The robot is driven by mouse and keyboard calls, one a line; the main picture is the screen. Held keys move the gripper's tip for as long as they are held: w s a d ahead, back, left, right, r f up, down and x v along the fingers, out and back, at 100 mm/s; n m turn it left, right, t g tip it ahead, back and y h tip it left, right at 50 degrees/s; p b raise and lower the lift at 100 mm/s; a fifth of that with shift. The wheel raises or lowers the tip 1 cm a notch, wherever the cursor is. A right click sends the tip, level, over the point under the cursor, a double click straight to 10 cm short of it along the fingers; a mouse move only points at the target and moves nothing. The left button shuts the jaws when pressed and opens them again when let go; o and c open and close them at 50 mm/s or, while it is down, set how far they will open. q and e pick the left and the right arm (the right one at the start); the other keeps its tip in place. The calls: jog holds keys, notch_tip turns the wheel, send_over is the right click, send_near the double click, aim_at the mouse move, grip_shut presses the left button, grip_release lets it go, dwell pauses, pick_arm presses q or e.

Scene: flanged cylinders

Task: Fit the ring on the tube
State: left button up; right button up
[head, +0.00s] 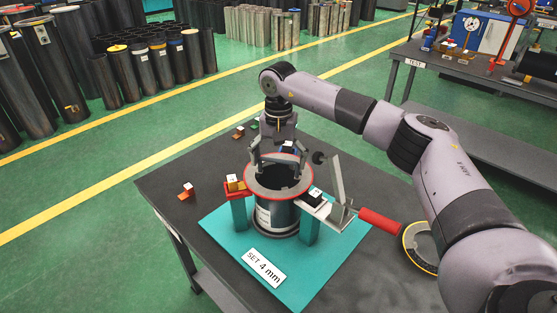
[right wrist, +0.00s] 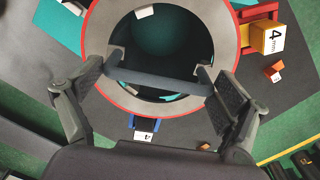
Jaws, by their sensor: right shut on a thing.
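The ring (head: 274,196) is a flat grey flange with a red outer edge. In the head view it lies level over the top of the dark upright tube (head: 285,216), which has a pale label. I cannot tell whether the ring touches the tube. My right gripper (head: 279,165) points straight down at the ring and is shut on it. Teal shows through the opening. My left gripper is not in view.
Teal posts flank the tube on a teal mat (head: 220,232) with a "SET 4 mm" sign (head: 264,267). A yellow block (head: 234,184) marks the left post. Small blocks (head: 187,190) dot the dark table (head: 165,185).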

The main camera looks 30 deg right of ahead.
jog(key=shift+f, duration=0.25)
dwell(0.3)
jog(key=o, duration=1.6)
jog(key=shift+r+p, duration=2.05)
jog(key=shift+r, duration=1.45)
jog(key=shift+s, duration=0.1)
jog(key=shift+a+f, duration=0.1)
